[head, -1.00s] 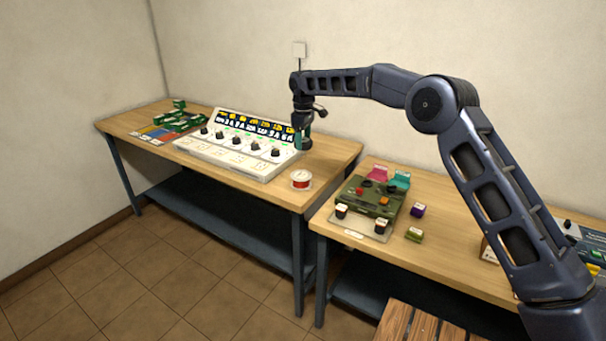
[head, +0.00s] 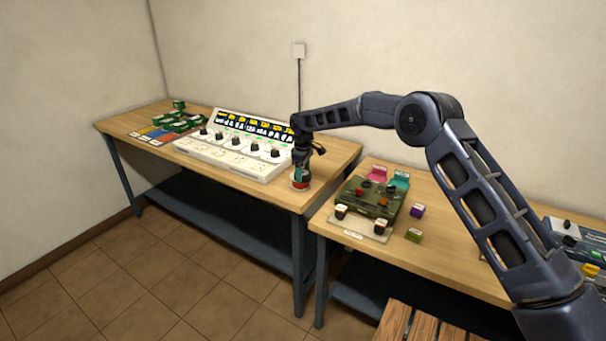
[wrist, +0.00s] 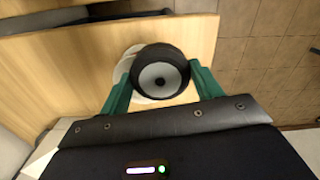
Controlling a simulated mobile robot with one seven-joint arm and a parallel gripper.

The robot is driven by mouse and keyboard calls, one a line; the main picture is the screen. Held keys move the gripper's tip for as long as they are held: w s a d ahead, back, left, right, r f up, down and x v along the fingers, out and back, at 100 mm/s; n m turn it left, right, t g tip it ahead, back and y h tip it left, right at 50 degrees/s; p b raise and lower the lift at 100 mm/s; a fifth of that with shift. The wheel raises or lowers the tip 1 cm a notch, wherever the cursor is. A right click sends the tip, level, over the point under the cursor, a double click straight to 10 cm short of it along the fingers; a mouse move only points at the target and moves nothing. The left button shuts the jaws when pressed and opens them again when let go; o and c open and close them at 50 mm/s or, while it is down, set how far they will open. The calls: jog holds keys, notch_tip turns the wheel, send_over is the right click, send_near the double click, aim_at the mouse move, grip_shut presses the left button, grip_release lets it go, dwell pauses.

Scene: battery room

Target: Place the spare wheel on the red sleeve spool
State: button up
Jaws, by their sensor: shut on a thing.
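My gripper (head: 301,180) is over the near right corner of the left table, directly above the red sleeve spool (head: 300,187). In the wrist view, its green fingers (wrist: 160,88) are shut on the spare wheel (wrist: 160,72), a black wheel with a grey hub. The wheel covers most of the spool. Only part of the spool's pale round flange (wrist: 126,72) shows at the wheel's left and lower edge. I cannot tell whether the wheel touches the spool. In the head view the fingers and wheel hide much of the spool.
A white panel with several black knobs (head: 232,150) stands just left of my gripper. Green blocks (head: 180,122) lie at the table's far left. A gap separates this table from the right table, which holds a green box (head: 368,200) and small coloured blocks.

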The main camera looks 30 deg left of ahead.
aim_at(303, 172)
jog(key=shift+f, duration=0.3)
jog(key=shift+f, duration=0.1)
jog(key=o, duration=1.1)
notch_tip(303, 172, up, 12)
jog(key=shift+d, duration=0.1)
